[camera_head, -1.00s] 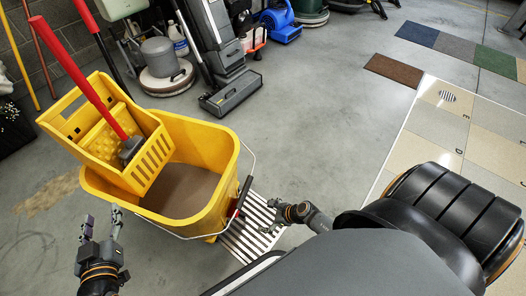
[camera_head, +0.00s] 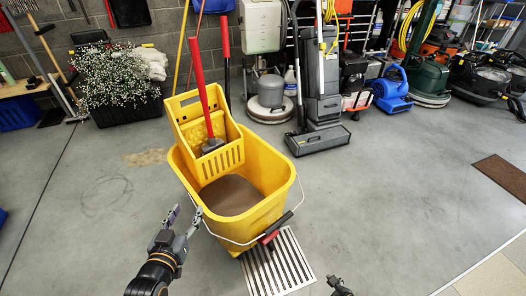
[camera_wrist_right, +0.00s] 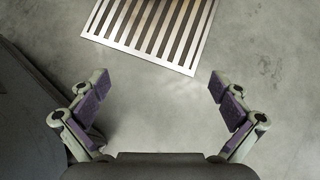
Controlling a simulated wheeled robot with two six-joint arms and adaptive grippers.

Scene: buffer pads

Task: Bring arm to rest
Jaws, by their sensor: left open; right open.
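My left gripper (camera_head: 185,217) is open and empty in the head view, in front of and to the left of the yellow mop bucket (camera_head: 267,175). Whether it touches the bucket cannot be told. My right gripper (camera_wrist_right: 159,86) is open and empty in the right wrist view, its purple-padded fingers spread over bare concrete. A striped metal floor grate (camera_wrist_right: 150,27) lies beyond its fingers. In the head view only a small dark piece of my right arm shows at the bottom edge, right of the grate (camera_head: 277,265).
The bucket holds brown water and a red-handled mop. A grey upright cleaning machine (camera_head: 318,95), a blue blower (camera_head: 392,91) and a green floor machine (camera_head: 425,75) stand along the back. A brown mat (camera_head: 503,175) lies at right. The concrete between is clear.

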